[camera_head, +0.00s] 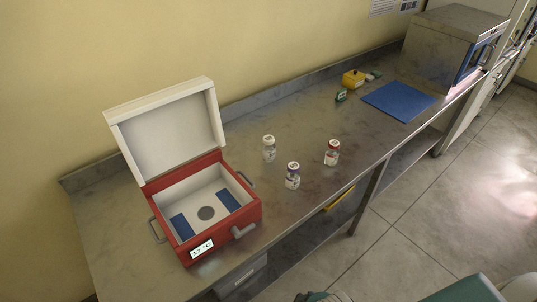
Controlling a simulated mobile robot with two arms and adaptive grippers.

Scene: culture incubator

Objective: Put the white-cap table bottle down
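A small clear bottle with a white cap (268,149) stands upright on the metal bench, right of the open red box. Neither of my grippers can be made out; only small parts of my own body show at the bottom edge.
The red box (252,213) has its white lid (165,130) raised and a display reading about 17 °C. A blue mat (399,101), a yellow container (354,79) and a grey incubator (450,42) are farther right. The bench (330,195) is clear around the bottles.

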